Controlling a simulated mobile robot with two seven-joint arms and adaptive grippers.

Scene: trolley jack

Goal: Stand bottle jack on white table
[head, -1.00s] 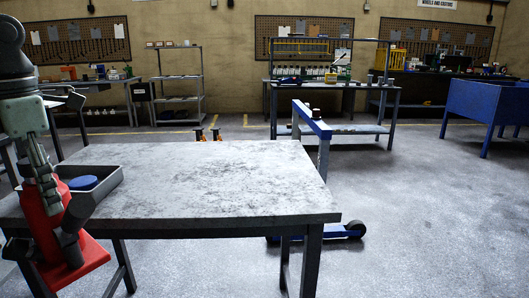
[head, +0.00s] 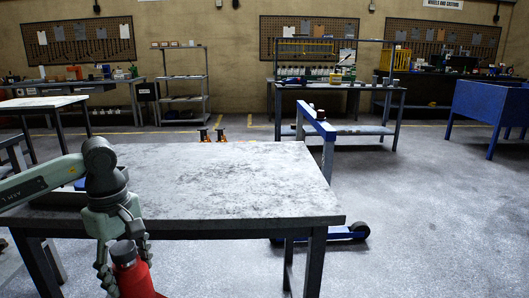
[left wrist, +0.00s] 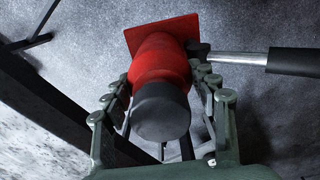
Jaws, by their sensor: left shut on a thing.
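The red bottle jack (head: 132,281) has a dark cap and hangs in front of the near table's front edge, below its top, at the lower left of the head view. My left gripper (head: 122,258) is shut around its upper body. In the left wrist view the jack (left wrist: 160,68) shows its red body and flat base, with fingers on both sides. Its metal handle with a black grip (left wrist: 293,62) points right. The near table (head: 230,185) has a mottled whitish top. Another white-topped table (head: 40,103) stands behind at the left. My right gripper is out of view.
A dark tray (head: 55,198) with something blue sits on the near table's left end, partly hidden by my arm. The rest of that top is clear. A blue floor jack (head: 326,130) stands at its right side. Two orange-legged stands are behind it.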

